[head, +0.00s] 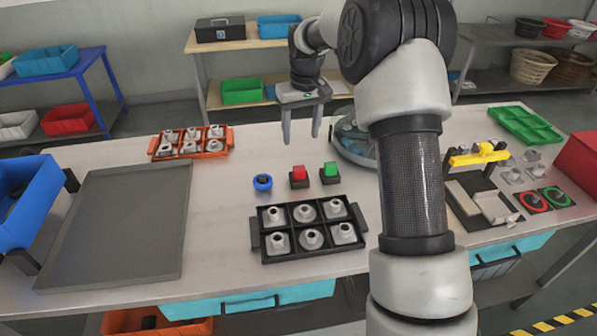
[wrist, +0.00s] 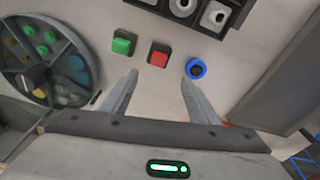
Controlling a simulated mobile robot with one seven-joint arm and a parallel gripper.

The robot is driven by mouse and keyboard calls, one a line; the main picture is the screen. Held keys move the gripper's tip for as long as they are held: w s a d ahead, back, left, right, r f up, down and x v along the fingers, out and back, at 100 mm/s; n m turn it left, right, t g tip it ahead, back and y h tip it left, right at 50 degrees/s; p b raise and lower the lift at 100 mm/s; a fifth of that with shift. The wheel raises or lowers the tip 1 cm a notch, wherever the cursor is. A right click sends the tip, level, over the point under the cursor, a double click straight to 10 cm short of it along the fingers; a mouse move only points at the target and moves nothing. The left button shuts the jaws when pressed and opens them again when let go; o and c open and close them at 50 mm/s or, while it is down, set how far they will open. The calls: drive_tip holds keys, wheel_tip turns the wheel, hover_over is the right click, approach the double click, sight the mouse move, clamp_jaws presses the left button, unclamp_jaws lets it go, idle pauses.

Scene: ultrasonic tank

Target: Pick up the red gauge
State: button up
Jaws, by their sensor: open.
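A small red block (head: 299,171) on a dark base stands on the table, between a blue ring (head: 263,183) and a green block (head: 330,168). It is the likely red gauge, though a flat red ring (head: 533,201) on a black square also lies at the right. My gripper (head: 301,136) is open and empty, above the table behind the red block. In the wrist view, the red block (wrist: 158,54) shows just beyond the gap between the fingertips (wrist: 160,80), with the green block (wrist: 122,44) to its left and the blue ring (wrist: 196,68) to its right.
A black tray (head: 258,241) of grey parts stands in front of the blocks. A round tank or dial (head: 350,150) is partly hidden behind my arm. An orange tray (head: 156,154) stands back left, and a flat grey tray (head: 110,235) lies left.

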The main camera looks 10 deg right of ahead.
hover_over(299, 168)
drive_tip(key=f, duration=0.6)
drive_tip(key=s+f, duration=0.1)
drive_tip(key=f, duration=0.2)
drive_tip(key=shift+p, duration=0.35)
drive_tip(key=shift+w+f+p, duration=0.2)
drive_tip(key=shift+f+p, duration=0.05)
drive_tip(key=shift+f, duration=1.15)
drive_tip(key=shift+w+f+p, duration=0.2)
drive_tip(key=shift+f+p, duration=0.05)
drive_tip(key=shift+f, duration=1.1)
drive_tip(key=c, duration=1.2)
